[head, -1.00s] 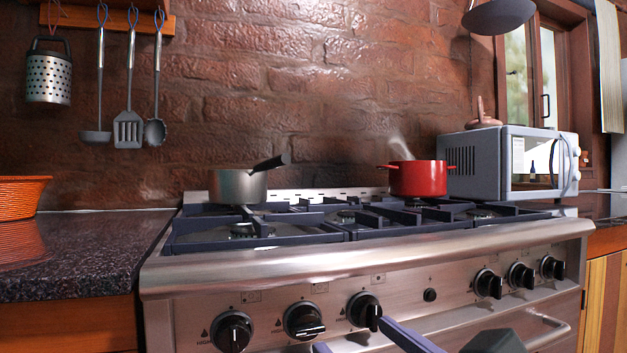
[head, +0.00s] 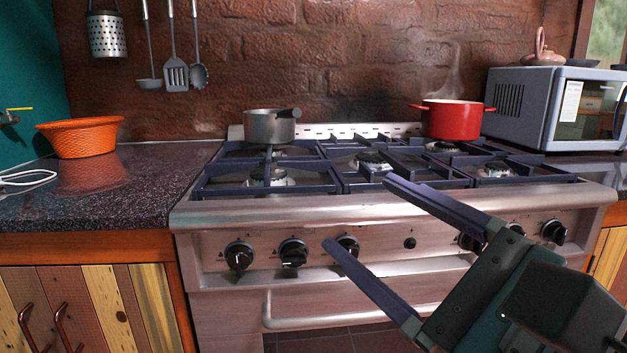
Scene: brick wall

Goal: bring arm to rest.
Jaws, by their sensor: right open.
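My right gripper (head: 358,212) reaches in from the lower right in the head view. Its two long dark fingers are spread wide apart, with nothing between them. It is in front of the stove (head: 330,212), and its fingers hide part of the front edge and some of the knob panel. I cannot tell whether it touches the stove. My left gripper is not in view.
A grey saucepan (head: 270,127) stands on the back left burner and a steaming red pot (head: 452,120) at the back right. A microwave (head: 530,105) is at the right. An orange basket (head: 82,138) sits on the left counter (head: 150,180), which is otherwise mostly clear.

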